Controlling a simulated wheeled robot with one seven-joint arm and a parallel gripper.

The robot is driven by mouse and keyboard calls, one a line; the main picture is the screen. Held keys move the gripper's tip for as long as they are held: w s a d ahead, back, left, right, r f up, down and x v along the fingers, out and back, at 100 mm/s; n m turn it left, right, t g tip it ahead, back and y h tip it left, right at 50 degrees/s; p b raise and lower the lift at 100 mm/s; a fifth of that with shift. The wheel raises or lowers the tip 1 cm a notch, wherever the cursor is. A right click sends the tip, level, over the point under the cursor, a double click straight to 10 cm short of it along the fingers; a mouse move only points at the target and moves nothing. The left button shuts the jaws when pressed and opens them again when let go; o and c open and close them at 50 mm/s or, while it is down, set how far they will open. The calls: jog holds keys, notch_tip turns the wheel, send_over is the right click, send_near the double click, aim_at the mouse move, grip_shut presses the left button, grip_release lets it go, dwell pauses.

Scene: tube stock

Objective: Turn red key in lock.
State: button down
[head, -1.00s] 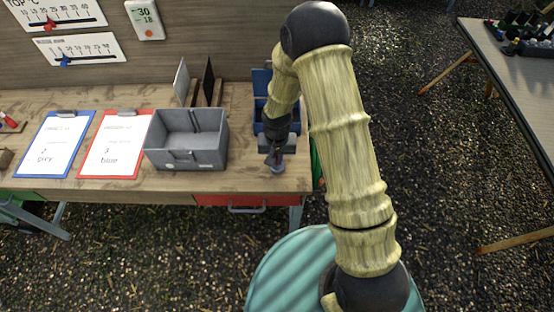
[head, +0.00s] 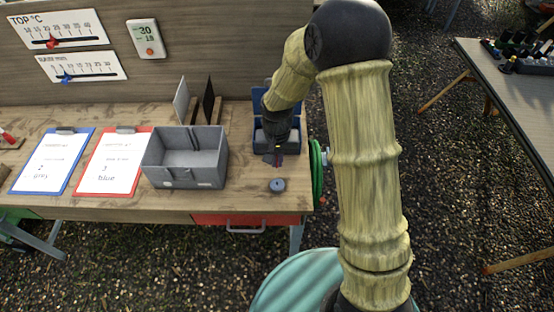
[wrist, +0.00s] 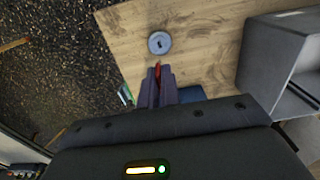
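The lock is a round grey disc with a dark keyhole, set on the wooden table near its front right corner in the head view (head: 277,185). In the wrist view the lock (wrist: 159,42) lies just beyond my fingertips, with nothing in its keyhole. My gripper (head: 277,158) is above the table, behind the lock in the head view. In the wrist view its fingers are close together around a thin red piece, the red key (wrist: 158,70), whose end shows between the tips. The key is apart from the lock. Most of the key is hidden by the fingers.
An open blue box (head: 262,142) stands behind my gripper. A grey bin (head: 185,182) is left of the lock, with clipboards (head: 52,162) farther left. A green wheel (head: 317,175) is at the table's right edge. The table around the lock is clear.

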jog(key=shift+f, duration=0.15)
jog(key=shift+f+b, duration=2.45)
jog(key=shift+f, duration=0.85)
jog(key=shift+f, duration=0.1)
jog(key=shift+f+b, duration=0.55)
jog(key=shift+f, duration=0.25)
jog(key=shift+f+b, duration=0.35)
jog(key=shift+f, duration=0.25)
